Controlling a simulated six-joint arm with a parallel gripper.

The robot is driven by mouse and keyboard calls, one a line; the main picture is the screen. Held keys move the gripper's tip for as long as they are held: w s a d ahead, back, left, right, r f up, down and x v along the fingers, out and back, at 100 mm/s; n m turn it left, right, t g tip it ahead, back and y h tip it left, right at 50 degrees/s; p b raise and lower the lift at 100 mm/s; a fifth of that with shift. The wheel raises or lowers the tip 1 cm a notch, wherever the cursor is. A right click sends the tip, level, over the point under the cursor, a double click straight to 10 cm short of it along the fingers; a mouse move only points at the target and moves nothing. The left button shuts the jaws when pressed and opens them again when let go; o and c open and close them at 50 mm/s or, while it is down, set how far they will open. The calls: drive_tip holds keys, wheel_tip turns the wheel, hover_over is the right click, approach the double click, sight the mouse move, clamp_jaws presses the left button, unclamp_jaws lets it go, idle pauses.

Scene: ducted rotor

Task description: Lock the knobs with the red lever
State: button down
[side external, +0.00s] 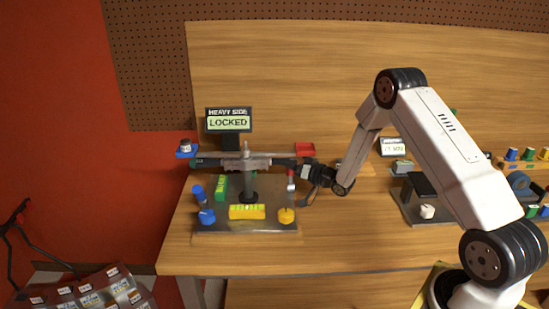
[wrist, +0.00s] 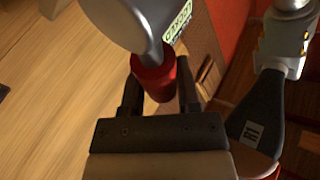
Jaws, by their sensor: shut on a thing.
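My gripper (side external: 310,172) is at the right end of the beam device, and its fingers (wrist: 154,90) are shut on the red lever. In the wrist view the red lever's end (wrist: 155,76) is a red cylinder on a curved silver arm, between the two dark fingers. In the side view the lever is small and partly hidden by my gripper. The device has blue knobs (side external: 206,215) at the left and a yellow knob (side external: 286,215) at the right of its base. The display (side external: 229,122) behind it reads "HEAVY SIDE LOCKED".
A horizontal beam sits on a central grey post (side external: 248,180). A yellow block (side external: 247,211) lies at the base's front and a green block (side external: 220,187) behind it. Another device (side external: 427,207) is at the right. The front table strip is clear.

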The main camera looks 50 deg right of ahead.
drive_tip(key=shift+s+a+r+n+t, duration=0.15)
drive_tip(key=shift+s+a+n+t, duration=0.2)
drive_tip(key=shift+n+t, duration=0.2)
drive_tip(key=shift+c, duration=1.6)
unclamp_jaws()
drive_tip(key=shift+d, duration=0.1)
drive_tip(key=s+d, duration=0.1)
drive_tip(key=s, duration=0.6)
drive_tip(key=shift+s+f, duration=0.3)
drive_tip(key=shift+s, duration=0.05)
